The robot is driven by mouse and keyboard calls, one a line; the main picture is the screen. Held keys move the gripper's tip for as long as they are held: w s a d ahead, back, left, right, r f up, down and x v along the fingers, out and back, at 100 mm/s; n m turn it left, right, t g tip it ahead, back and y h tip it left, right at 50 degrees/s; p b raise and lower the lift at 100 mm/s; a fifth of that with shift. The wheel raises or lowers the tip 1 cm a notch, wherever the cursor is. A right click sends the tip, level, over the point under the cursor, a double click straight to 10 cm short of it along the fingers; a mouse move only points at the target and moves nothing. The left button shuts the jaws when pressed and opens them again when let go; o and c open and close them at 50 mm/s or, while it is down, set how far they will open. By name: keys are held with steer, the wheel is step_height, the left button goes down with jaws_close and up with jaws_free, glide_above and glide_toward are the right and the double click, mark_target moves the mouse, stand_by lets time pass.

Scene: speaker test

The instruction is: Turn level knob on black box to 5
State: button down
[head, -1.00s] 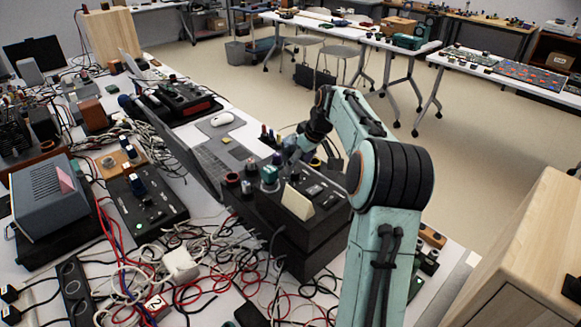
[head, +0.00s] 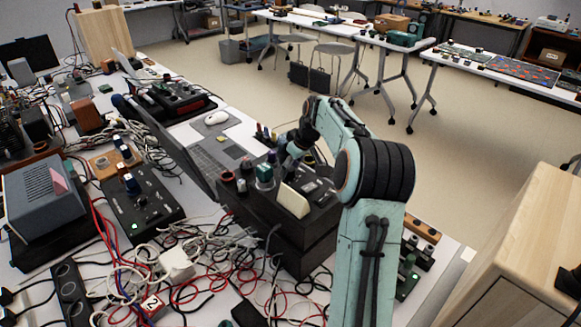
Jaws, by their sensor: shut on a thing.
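The black box (head: 262,213) stands on the cluttered table in the middle of the head view. Its top carries several knobs, among them a green-capped knob (head: 264,174) and dark knobs with reddish tops (head: 227,178) at the left end. A cream card or block (head: 293,201) is at its front right. My gripper (head: 280,160) reaches down at the box's far side, behind the green-capped knob. It is shut on what seems to be a knob there. The fingertips and the held part are mostly hidden, and the dial marks are too small to read.
An open laptop (head: 205,158) stands behind the box to the left. A black panel with knobs (head: 143,210) and a grey-blue device (head: 45,200) lie further left. Tangled cables and a white adapter (head: 176,264) cover the front. A wooden cabinet (head: 525,240) is at the right.

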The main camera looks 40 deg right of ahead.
steer(key=shift+m, duration=0.3)
steer(key=m+h, duration=0.1)
steer(key=m, duration=0.2)
steer(key=shift+a+m+h, duration=0.15)
steer(key=shift+m+h, duration=0.25)
steer(key=m+g+h, duration=0.1)
steer(key=m, duration=0.3)
steer(key=shift+w+m, duration=0.1)
steer(key=shift+m, duration=0.2)
steer(key=m, duration=0.2)
steer(key=m+g+h, duration=0.1)
steer(key=m, duration=0.1)
steer(key=shift+g, duration=0.3)
steer(key=shift+w+m+g+h, duration=0.15)
steer(key=shift+m+g, duration=0.3)
steer(key=shift+m, duration=0.75)
steer(key=shift+s+m+g+h, duration=0.1)
steer(key=shift+m+g+h, duration=0.25)
steer(key=shift+m, duration=0.85)
steer(key=c, duration=0.8)
jaws_free()
